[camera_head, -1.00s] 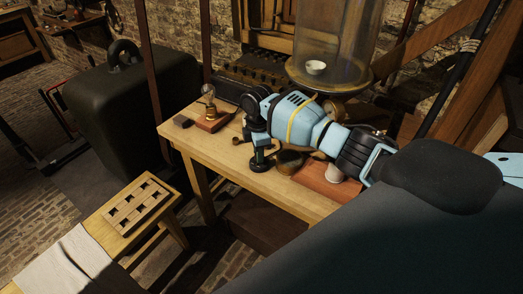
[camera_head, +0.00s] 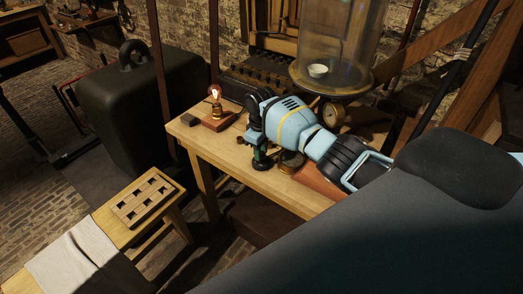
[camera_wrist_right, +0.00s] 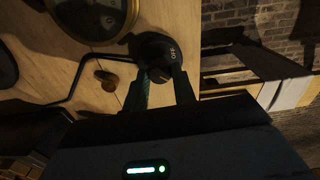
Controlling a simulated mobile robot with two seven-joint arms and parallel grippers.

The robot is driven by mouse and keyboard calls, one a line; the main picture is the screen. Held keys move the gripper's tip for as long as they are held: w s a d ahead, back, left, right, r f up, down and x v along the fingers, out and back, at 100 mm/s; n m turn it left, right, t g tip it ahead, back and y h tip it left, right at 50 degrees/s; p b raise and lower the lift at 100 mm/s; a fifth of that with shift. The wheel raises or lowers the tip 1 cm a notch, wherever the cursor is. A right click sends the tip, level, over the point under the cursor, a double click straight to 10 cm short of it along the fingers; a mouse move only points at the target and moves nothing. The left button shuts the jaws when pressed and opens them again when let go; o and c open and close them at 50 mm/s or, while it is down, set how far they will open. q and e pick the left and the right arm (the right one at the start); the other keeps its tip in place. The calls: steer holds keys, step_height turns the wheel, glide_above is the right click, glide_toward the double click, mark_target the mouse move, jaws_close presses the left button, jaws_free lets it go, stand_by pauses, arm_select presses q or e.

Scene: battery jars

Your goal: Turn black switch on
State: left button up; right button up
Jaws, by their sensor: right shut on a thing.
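The black switch (camera_head: 259,163) is a small round black unit on the wooden table, mostly hidden by my right gripper in the head view. In the right wrist view the switch (camera_wrist_right: 152,45) shows a white "OFF" mark on its right side. My right gripper (camera_wrist_right: 160,82) points down at it, with its two fingers shut on the switch's knob. In the head view my right gripper (camera_head: 258,150) stands over the switch near the table's front edge. My left gripper is out of view.
A round brass gauge (camera_wrist_right: 92,15) lies close to the switch. A glass jar (camera_head: 338,42) stands at the back of the table (camera_head: 222,152). A small dark block (camera_head: 188,119) lies by the left edge. A stool with a slotted wooden board (camera_head: 146,200) stands front left.

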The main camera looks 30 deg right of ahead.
steer(key=shift+m, duration=0.5)
steer(key=o, duration=1)
steer(key=shift+r, duration=3.9)
steer(key=shift+f, duration=0.1)
